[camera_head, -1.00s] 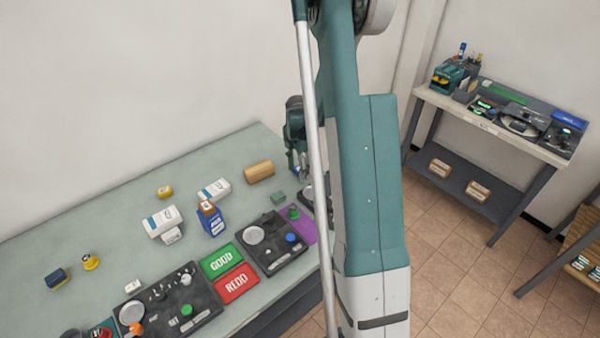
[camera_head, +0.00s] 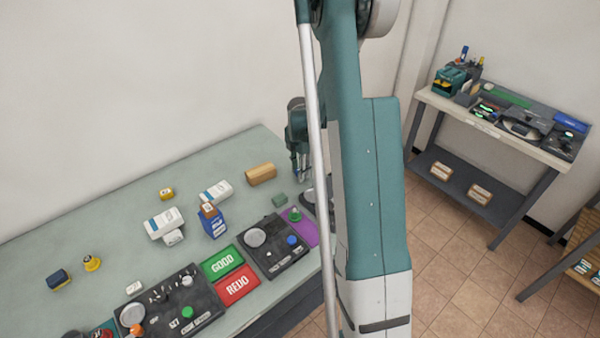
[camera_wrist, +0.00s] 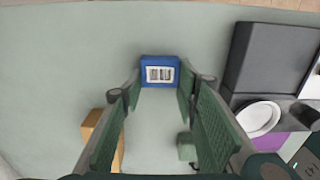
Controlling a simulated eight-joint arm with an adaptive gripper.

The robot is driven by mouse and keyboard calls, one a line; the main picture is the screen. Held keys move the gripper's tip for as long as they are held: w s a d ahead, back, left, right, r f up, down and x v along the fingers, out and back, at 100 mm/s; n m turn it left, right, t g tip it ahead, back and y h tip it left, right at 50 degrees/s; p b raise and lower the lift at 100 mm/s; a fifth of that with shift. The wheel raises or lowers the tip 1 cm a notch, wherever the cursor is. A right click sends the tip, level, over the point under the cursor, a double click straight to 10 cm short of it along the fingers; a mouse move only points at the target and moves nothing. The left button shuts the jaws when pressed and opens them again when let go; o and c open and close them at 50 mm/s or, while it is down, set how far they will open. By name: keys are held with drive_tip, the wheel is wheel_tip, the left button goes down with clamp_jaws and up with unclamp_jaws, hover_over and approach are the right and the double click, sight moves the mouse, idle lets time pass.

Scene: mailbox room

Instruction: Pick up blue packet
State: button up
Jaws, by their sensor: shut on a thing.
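In the wrist view, a blue packet (camera_wrist: 160,60) with a white label sits between the tips of my gripper (camera_wrist: 159,88). The two green-padded fingers flank it and are shut on it. In the head view my gripper (camera_head: 300,165) is over the far right part of the table, partly behind my arm. The held packet cannot be made out there.
A tan block (camera_head: 261,174) and a small green block (camera_head: 279,200) are near my gripper. White boxes (camera_head: 163,222), dark panels (camera_head: 259,252), and GOOD (camera_head: 222,263) and REDO (camera_head: 237,285) mats lie farther left. Bare tabletop surrounds the packet in the wrist view.

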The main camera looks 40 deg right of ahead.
wheel_tip(320, 180, up, 10)
drive_tip(key=p, duration=0.1)
drive_tip(key=shift+f, duration=0.15)
idle(0.4)
idle(0.5)
